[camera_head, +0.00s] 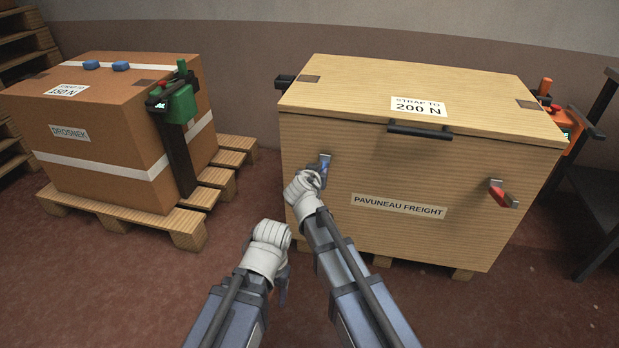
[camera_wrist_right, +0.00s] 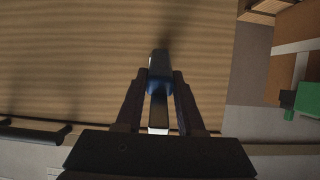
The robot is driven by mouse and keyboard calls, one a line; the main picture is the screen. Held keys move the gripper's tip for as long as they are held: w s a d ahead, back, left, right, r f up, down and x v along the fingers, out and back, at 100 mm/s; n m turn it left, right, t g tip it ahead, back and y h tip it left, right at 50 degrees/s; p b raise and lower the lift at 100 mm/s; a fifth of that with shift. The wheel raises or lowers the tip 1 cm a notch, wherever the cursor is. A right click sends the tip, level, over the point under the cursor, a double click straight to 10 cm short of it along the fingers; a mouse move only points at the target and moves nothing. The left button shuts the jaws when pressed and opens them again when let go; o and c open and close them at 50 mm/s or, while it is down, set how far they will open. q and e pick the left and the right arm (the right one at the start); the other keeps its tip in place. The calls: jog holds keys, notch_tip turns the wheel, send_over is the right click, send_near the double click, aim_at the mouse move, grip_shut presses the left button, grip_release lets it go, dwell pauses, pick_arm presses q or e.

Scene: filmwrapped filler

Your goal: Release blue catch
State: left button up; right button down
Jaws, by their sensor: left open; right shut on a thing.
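The blue catch (camera_head: 324,163) is on the front face of the wooden crate (camera_head: 340,215), at its left side below the lid (camera_head: 360,98). In the right wrist view the catch (camera_wrist_right: 159,75) sits between the fingers of my right gripper (camera_wrist_right: 158,90), which are shut on it. In the head view my right gripper (camera_head: 311,180) covers the lower part of the catch. My left gripper (camera_head: 281,283) is open and empty, low in front of the gap between the crate and the pallet at left. A red catch (camera_head: 498,194) is on the crate's right side.
A black handle (camera_head: 420,131) runs along the lid's front edge. A brown carton (camera_head: 105,130) stands on a pallet (camera_head: 190,225) at left, with a green strapping tool (camera_head: 178,103). A dark rack (camera_head: 597,200) stands at right. The floor in front is clear.

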pick_arm(q)
jog(key=shift+f+b, duration=1.2)
jog(key=shift+f, duration=0.45)
pick_arm(e)
jog(key=shift+s+f+t, duration=0.15)
jog(key=shift+f+t, duration=0.4)
jog(key=shift+t, duration=0.05)
jog(key=c, duration=0.5)
grip_release()
